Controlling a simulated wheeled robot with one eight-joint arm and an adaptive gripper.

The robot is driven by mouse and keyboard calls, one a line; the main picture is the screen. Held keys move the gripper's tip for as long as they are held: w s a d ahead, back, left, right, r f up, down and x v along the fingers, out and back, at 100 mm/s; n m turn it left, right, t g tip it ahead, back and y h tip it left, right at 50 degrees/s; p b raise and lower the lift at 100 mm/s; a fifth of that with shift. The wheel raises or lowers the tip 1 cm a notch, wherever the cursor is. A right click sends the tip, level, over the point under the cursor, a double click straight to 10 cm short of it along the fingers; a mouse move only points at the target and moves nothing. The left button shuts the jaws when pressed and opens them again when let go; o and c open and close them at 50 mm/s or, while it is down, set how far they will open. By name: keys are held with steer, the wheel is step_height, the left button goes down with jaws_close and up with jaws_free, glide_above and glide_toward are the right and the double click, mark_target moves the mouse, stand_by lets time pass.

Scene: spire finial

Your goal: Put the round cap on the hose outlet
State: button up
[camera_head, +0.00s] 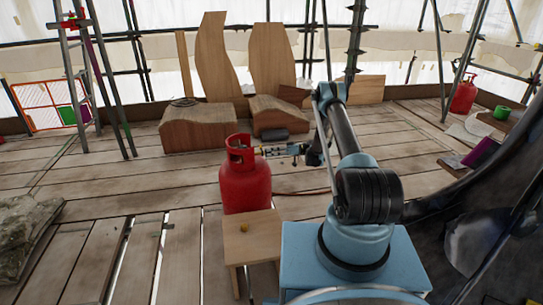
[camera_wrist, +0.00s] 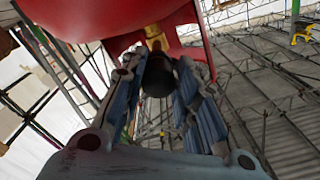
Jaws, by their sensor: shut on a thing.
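The red gas bottle (camera_head: 245,187) stands left of my arm, its collar around the valve at the top. My gripper (camera_head: 262,151) reaches in from the right at collar height. In the wrist view my gripper (camera_wrist: 158,72) is closed on a short black round piece (camera_wrist: 157,78), which looks like the round cap. Straight behind it, under the red collar (camera_wrist: 125,42), is the brass valve (camera_wrist: 156,38), where the hose outlet appears to be. The black piece overlaps the brass in view; I cannot tell whether they touch.
Wooden blocks (camera_head: 198,128) and tall boards stand behind. A dark cylinder (camera_head: 275,134) lies behind my gripper. The plank floor at left has gaps.

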steer(key=shift+s+a, duration=0.1)
steer(key=shift+a, duration=0.25)
steer(key=o, duration=1.1)
steer(key=shift+d, duration=0.1)
steer(key=v, duration=0.7)
steer(key=shift+d+f, duration=0.1)
steer(key=shift+d, duration=0.05)
